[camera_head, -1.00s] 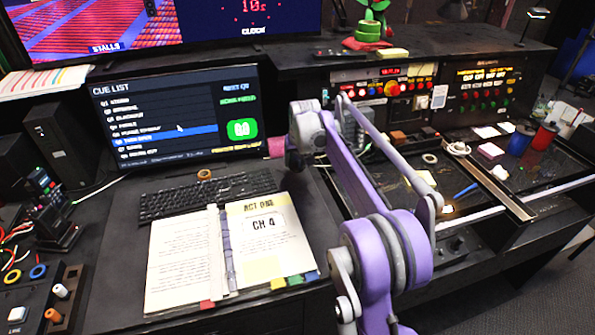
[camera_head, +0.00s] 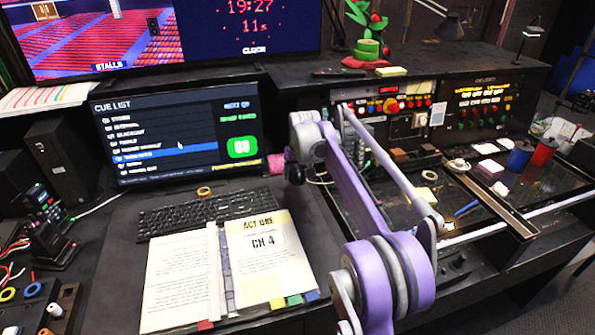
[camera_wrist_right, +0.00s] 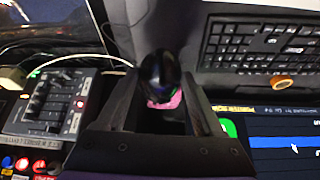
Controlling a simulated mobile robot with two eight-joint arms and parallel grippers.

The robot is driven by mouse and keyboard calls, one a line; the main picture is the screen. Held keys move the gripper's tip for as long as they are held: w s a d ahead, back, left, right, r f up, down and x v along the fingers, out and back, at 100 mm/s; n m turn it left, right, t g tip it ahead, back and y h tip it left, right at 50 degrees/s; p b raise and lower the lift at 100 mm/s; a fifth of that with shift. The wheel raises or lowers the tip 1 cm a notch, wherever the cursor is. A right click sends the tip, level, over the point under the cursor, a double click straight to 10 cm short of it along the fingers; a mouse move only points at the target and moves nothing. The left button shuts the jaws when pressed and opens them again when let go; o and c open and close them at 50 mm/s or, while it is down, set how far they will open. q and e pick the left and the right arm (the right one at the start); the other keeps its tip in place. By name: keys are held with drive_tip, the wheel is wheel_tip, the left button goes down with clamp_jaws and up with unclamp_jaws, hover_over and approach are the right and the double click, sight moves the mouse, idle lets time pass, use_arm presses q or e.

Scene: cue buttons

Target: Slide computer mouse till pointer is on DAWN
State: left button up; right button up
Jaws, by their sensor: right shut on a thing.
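The cue list screen (camera_head: 180,130) stands at the back of the desk. Its white pointer (camera_head: 180,145) lies at the upper edge of the blue highlighted row (camera_head: 150,156). The row names are too blurred for me to pick out DAWN. The pointer also shows in the right wrist view (camera_wrist_right: 294,148), which is upside down. My right gripper (camera_wrist_right: 162,92) is shut on the dark computer mouse (camera_wrist_right: 160,72), right of the screen's lower corner. A pink thing (camera_wrist_right: 166,101) shows by the mouse. In the head view, my right arm partly hides this spot. My left gripper is out of view.
An open script binder (camera_head: 228,270) lies in front. Control panels (camera_head: 485,100) and a red cup (camera_head: 543,143) stand at the right.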

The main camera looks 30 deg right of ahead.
sight(298, 201)
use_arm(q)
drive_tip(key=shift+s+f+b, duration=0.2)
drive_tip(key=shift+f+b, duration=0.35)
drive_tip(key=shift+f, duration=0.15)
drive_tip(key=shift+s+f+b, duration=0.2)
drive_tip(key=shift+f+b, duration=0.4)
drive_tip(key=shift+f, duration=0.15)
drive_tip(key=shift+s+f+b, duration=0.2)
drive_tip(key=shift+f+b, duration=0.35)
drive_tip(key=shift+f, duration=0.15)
use_arm(e)
drive_tip(key=shift+f, duration=4)
drive_tip(key=shift+f, duration=0.15)
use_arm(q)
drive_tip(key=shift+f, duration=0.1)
use_arm(e)
drive_tip(key=shift+s, duration=0.1)
use_arm(q)
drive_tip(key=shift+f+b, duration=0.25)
drive_tip(key=shift+b, duration=0.05)
use_arm(e)
drive_tip(key=shift+s+a, duration=0.3)
drive_tip(key=shift+s, duration=0.4)
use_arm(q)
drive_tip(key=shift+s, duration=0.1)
use_arm(e)
drive_tip(key=o, duration=0.8)
